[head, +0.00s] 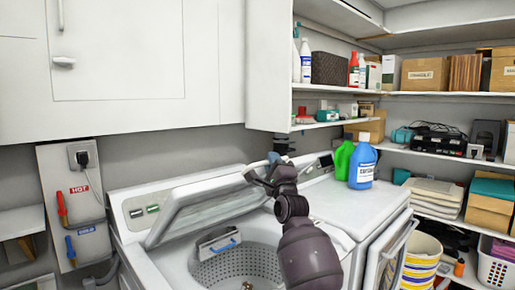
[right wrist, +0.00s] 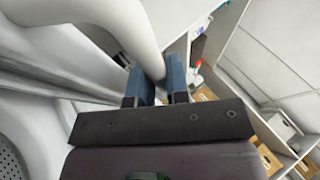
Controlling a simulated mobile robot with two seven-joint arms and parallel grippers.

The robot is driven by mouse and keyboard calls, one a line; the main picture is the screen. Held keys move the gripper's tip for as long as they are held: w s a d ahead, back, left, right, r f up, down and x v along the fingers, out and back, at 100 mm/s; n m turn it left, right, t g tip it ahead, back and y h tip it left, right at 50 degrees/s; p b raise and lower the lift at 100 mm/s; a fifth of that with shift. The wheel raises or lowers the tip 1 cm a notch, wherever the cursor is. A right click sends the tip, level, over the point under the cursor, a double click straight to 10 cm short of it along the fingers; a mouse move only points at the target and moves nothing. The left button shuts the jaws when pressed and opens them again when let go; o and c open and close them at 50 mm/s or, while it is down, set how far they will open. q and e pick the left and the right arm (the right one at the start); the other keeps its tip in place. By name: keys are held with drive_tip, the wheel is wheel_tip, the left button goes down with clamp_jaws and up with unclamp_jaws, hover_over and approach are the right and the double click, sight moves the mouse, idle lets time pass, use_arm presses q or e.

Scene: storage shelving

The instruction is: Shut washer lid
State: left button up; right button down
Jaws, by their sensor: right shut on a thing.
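The white washer lid (head: 205,208) stands partly raised, tilted over the open tub (head: 240,268) of the washer. My right gripper (head: 262,178) is at the lid's right upper corner in the head view. In the right wrist view my gripper's blue fingers (right wrist: 159,86) sit either side of the lid's white rounded edge (right wrist: 135,32), shut on it. The washer's control panel (head: 150,211) is behind the lid at the left. My right forearm hides part of the tub's right side. My left gripper is not in view.
A second white machine (head: 345,208) stands at the right, with a green bottle (head: 343,160) and a blue bottle (head: 362,165) on top near its back. White cabinets (head: 120,65) hang above. Shelves with boxes (head: 425,74) fill the right. Hose taps (head: 70,205) are on the left wall.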

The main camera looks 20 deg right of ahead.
use_arm(q)
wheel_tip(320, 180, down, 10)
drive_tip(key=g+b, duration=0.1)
drive_tip(key=b, duration=1.1)
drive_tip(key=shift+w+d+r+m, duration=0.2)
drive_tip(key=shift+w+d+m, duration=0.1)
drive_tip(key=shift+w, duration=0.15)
use_arm(e)
drive_tip(key=s+d+f+m+t+h, duration=0.1)
drive_tip(key=s+f, duration=0.3)
drive_tip(key=f, duration=0.5)
drive_tip(key=s+d+f+m+t+h, duration=0.1)
drive_tip(key=s+f, duration=0.3)
drive_tip(key=f, duration=0.5)
drive_tip(key=s+d+f+m+t+h, duration=0.1)
drive_tip(key=s+d+f+m+h, duration=0.2)
drive_tip(key=f, duration=0.6)
drive_tip(key=shift+s+f, duration=0.25)
drive_tip(key=shift+s, duration=0.3)
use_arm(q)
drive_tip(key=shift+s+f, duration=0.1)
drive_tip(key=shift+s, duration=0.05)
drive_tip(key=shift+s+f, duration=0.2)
use_arm(e)
drive_tip(key=c, duration=1.1)
unclamp_jaws()
